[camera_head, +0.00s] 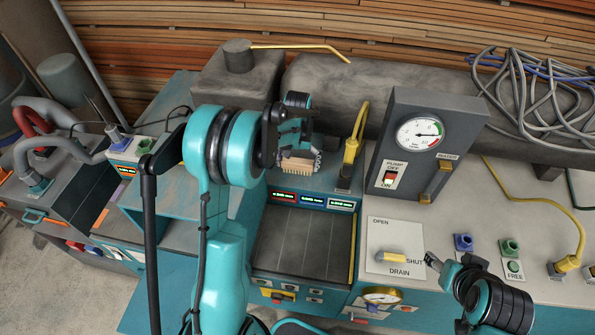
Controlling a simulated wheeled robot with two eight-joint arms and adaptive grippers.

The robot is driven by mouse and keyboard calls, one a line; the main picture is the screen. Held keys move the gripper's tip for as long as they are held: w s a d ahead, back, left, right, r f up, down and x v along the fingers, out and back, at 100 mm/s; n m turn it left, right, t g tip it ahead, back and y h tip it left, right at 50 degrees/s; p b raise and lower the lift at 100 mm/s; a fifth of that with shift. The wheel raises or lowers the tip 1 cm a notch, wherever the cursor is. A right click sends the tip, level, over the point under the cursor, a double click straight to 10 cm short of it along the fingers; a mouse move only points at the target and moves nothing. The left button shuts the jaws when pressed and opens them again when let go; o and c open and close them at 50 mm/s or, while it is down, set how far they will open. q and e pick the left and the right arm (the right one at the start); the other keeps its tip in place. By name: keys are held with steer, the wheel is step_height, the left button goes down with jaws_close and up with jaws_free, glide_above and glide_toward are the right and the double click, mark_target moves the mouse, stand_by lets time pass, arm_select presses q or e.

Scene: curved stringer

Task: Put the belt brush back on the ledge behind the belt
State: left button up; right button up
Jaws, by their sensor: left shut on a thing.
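The belt brush (297,168), a small wooden block with pale bristles pointing down, hangs in my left gripper (300,148). The gripper is shut on it, and its fingers and my arm hide part of the brush. The brush is over the teal ledge (332,184) behind the dark belt (300,245), just above the row of lit displays. I cannot tell whether the bristles touch the ledge. My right gripper (434,262) is at the lower right, beside the drain plate; its jaw opening is not clear.
A yellow-handled tool (352,145) stands at the ledge's right end. The grey pump box (430,145) with a gauge stands right of it. A yellow drain lever (390,258) sits on a white plate (395,240). A large grey block (325,90) is behind the ledge.

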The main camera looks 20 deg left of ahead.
mark_target(298, 173)
arm_select(q)
step_height(298, 173, down, 3)
steer(key=shift+f, duration=0.2)
steer(key=shift+b, duration=0.35)
steer(key=shift+f, duration=0.15)
steer(key=o, duration=1.1)
